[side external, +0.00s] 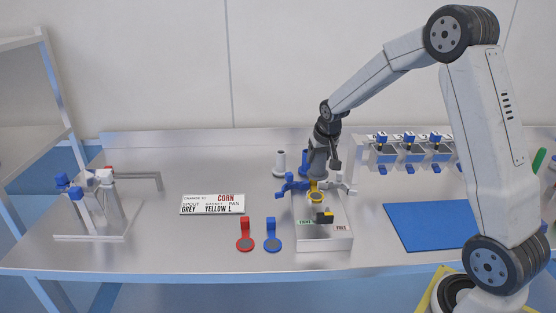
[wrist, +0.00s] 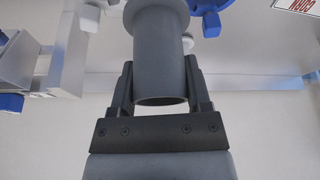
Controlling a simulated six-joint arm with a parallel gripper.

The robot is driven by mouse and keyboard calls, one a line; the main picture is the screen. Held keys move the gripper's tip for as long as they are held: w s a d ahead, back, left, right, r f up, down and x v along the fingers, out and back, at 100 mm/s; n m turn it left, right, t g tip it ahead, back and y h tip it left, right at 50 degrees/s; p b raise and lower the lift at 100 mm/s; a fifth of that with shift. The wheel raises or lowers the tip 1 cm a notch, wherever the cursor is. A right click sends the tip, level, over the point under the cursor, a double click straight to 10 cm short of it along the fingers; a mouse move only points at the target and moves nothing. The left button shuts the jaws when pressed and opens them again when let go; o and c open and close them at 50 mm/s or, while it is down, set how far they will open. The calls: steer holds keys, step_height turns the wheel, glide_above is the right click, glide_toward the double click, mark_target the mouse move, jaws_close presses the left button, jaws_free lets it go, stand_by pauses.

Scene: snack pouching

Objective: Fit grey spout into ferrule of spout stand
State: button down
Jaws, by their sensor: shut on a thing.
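The grey spout (wrist: 160,55) is a smooth tube with a wider collar at its far end. My gripper (wrist: 160,78) has one finger on each side of it and is shut on it. In the side view my gripper (side external: 319,165) points down over the back of a metal stand (side external: 333,238). Blue arms (side external: 290,185) and pale arms (side external: 345,186) spread beside it, and a yellow ring (side external: 316,197) lies just in front. The ferrule is not clearly seen. I cannot tell whether the spout touches it.
A white spout (side external: 280,163) and a blue spout (side external: 305,161) stand behind. A card (side external: 212,205) lies to the left, with red (side external: 245,236) and blue (side external: 272,237) handled pieces in front. Another fixture (side external: 98,222) stands far left. A blue mat (side external: 432,226) and rack (side external: 410,152) are right.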

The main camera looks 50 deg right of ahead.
mark_target(320, 169)
steer(key=shift+s+a, duration=0.35)
steer(key=shift+a, duration=0.15)
steer(key=shift+f, duration=0.2)
steer(key=shift+f, duration=1.9)
steer(key=shift+f, duration=0.95)
jaws_free()
steer(key=shift+r, duration=0.15)
steer(key=shift+v, duration=3.75)
